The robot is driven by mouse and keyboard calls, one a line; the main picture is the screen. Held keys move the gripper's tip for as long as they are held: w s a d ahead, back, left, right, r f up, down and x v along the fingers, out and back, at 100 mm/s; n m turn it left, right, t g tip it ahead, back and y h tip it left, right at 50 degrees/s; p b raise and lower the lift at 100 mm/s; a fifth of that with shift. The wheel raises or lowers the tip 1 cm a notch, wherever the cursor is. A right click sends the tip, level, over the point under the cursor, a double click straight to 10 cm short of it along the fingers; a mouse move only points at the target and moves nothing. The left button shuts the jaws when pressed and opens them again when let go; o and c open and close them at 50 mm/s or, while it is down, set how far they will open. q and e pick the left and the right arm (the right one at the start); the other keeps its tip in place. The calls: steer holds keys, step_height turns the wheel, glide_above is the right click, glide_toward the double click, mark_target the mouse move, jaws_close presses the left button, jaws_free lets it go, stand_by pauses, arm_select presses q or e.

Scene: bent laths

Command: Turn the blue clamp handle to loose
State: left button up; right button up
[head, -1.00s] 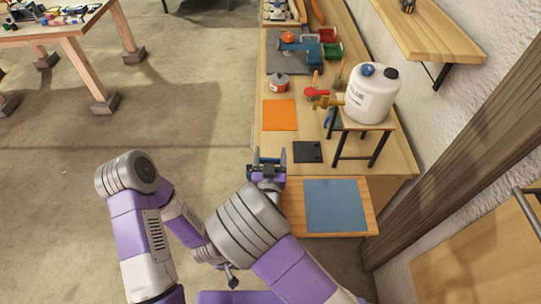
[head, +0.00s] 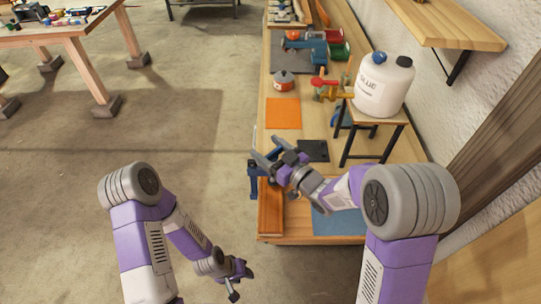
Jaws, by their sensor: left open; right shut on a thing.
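The blue clamp (head: 253,184) stands at the left edge of the workbench, beside a reddish-brown wooden piece (head: 270,212). My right gripper (head: 264,159) is at the top of the clamp, shut on what appears to be its blue handle. The fingers hide most of the handle, so I cannot tell its exact angle. My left gripper (head: 240,281) is open and empty, low in front of the bench and well apart from the clamp.
A blue-grey mat (head: 340,223) lies on the near board, partly under my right arm. A black plate (head: 313,151), an orange sheet (head: 284,113) and a white jug (head: 383,84) on a small stand (head: 373,121) are farther back.

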steer(key=shift+s+f+n+g+y, duration=0.1)
steer(key=shift+f+n+g+y, duration=0.35)
steer(key=shift+n+g+y, duration=0.55)
steer(key=n+g+y, duration=0.1)
steer(key=g, duration=0.2)
steer(key=shift+s+a+n, duration=0.1)
steer(key=shift+n, duration=0.2)
steer(key=n+g, duration=0.1)
steer(key=n+g+y+p, duration=0.1)
steer(key=g, duration=0.1)
steer(key=n+g, duration=0.1)
steer(key=shift+s+a+r+g+y+p, duration=0.1)
steer(key=shift+s+a+g+y+p, duration=0.05)
steer(key=shift+s+g+y+p, duration=0.2)
steer(key=shift+w+a+n+g+y+p, duration=0.1)
steer(key=shift+n+g+y+p, duration=0.3)
steer(key=shift+n+g, duration=0.35)
steer(key=shift+r+n+g+p, duration=0.15)
steer(key=shift+n+g+p, duration=0.25)
steer(key=shift+g, duration=0.5)
steer(key=shift+s, duration=0.2)
